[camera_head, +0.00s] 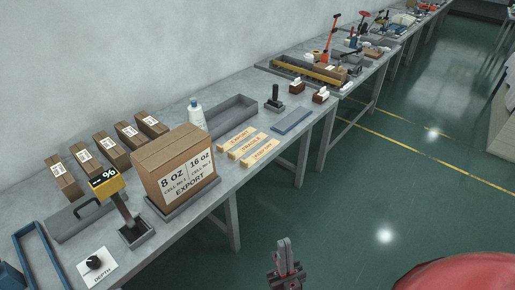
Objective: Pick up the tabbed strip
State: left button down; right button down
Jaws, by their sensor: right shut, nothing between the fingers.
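I cannot make out a tabbed strip for certain in this view. My right gripper (285,248) is at the bottom middle, pointing up in the picture, in front of the bench and over the green floor. Its fingers are shut and hold nothing. It is apart from the bench and everything on it. My left gripper is not in view.
A long grey bench (225,178) runs along the wall. It carries a large carton (176,165), several small boxes (111,150), stamp blocks (237,139), an empty grey tray (232,116), a blue flat piece (292,122) and a yellow-headed device (108,187). The floor is clear.

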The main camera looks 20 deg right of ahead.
aim_at(237, 137)
jog(key=u, duration=0.4)
jog(key=i+l+u, duration=0.1)
jog(key=l+u, duration=0.75)
jog(key=l, duration=0.3)
jog(key=l+u, duration=0.1)
jog(key=l, duration=0.6)
jog(key=k+l+u, duration=0.1)
jog(key=l, duration=1.35)
jog(key=k+l+u, duration=0.15)
jog(key=l, duration=0.95)
jog(key=i, duration=0.45)
